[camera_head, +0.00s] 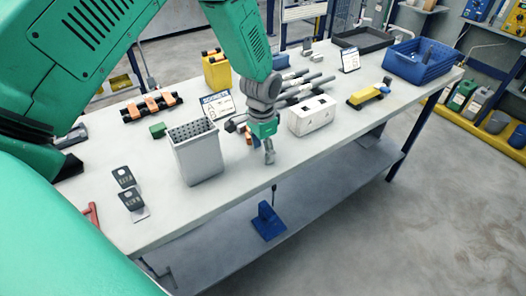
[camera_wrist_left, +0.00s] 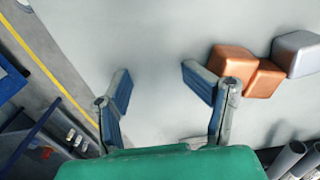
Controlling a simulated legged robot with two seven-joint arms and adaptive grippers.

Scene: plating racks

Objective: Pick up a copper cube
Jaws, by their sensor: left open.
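Two copper cubes show in the left wrist view, one copper cube (camera_wrist_left: 232,57) behind and left of the other (camera_wrist_left: 264,79), close together on the pale tabletop. A silver-grey cube (camera_wrist_left: 297,54) sits against them on the right. My left gripper (camera_wrist_left: 158,84) is open and empty, its fingers left of the cubes; the right finger is right beside the nearer-left copper cube, and contact cannot be told. In the head view the left gripper (camera_head: 268,154) is low over the front edge of the table, and a small copper patch (camera_head: 248,138) shows just left of it.
On the table (camera_head: 230,205), a grey perforated bin (camera_head: 198,160) stands left of the gripper and a white block with holes (camera_head: 312,115) right of it. A sign (camera_head: 217,104), a yellow container (camera_head: 217,70) and a blue tray (camera_head: 420,65) stand farther off. The front right strip is clear.

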